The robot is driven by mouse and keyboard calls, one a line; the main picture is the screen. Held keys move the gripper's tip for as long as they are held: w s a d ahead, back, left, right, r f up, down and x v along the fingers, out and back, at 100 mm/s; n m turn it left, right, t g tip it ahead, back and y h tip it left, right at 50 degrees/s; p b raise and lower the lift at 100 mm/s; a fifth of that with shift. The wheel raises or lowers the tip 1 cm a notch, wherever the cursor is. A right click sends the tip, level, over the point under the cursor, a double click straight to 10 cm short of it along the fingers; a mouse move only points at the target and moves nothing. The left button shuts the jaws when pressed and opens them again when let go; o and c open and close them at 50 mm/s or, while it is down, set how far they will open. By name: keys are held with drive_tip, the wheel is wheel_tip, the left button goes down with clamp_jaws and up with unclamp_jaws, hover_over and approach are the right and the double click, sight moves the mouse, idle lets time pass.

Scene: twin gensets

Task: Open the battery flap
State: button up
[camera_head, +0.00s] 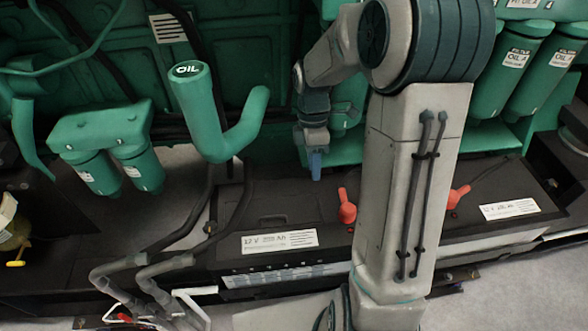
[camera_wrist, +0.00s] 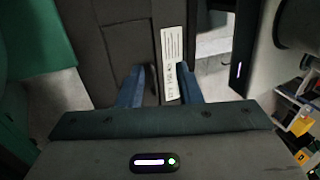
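A black battery (camera_head: 240,213) with a white "12 V" label (camera_head: 279,241) lies low in front of the green engine. A faint panel outline shows on its top; I cannot tell for sure which part is the flap, and nothing on the top looks raised. My gripper (camera_head: 316,172) points down above the battery's back part, apart from it as far as I can tell. In the wrist view, the two blue fingers (camera_wrist: 160,75) are spread with nothing between them, over the dark battery top (camera_wrist: 122,45) beside its label (camera_wrist: 172,50). My arm hides the battery's right part.
Red terminal handles (camera_head: 347,207) stand on the battery, with another (camera_head: 459,195) right of my arm. A green OIL filler pipe (camera_head: 215,120) rises left of my gripper. Green filters (camera_head: 118,165) hang at left. Grey bent pipes (camera_head: 150,275) stand in front, lower left.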

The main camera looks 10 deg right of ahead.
drive_tip(key=shift+s+d+r, duration=0.3)
drive_tip(key=shift+d+r, duration=0.15)
drive_tip(key=shift+d, duration=0.25)
drive_tip(key=s+a+r+m+t, duration=0.1)
drive_tip(key=s+r+m+t, duration=0.2)
drive_tip(key=s+m, duration=0.3)
drive_tip(key=s+a+r+m+t, duration=0.2)
drive_tip(key=s+r+m, duration=0.4)
drive_tip(key=m, duration=0.4)
drive_tip(key=shift+s+a+t, duration=0.2)
drive_tip(key=shift+a+t, duration=0.1)
drive_tip(key=shift+t, duration=0.4)
drive_tip(key=shift+s+m, duration=0.2)
drive_tip(key=shift+m, duration=0.3)
clamp_jaws()
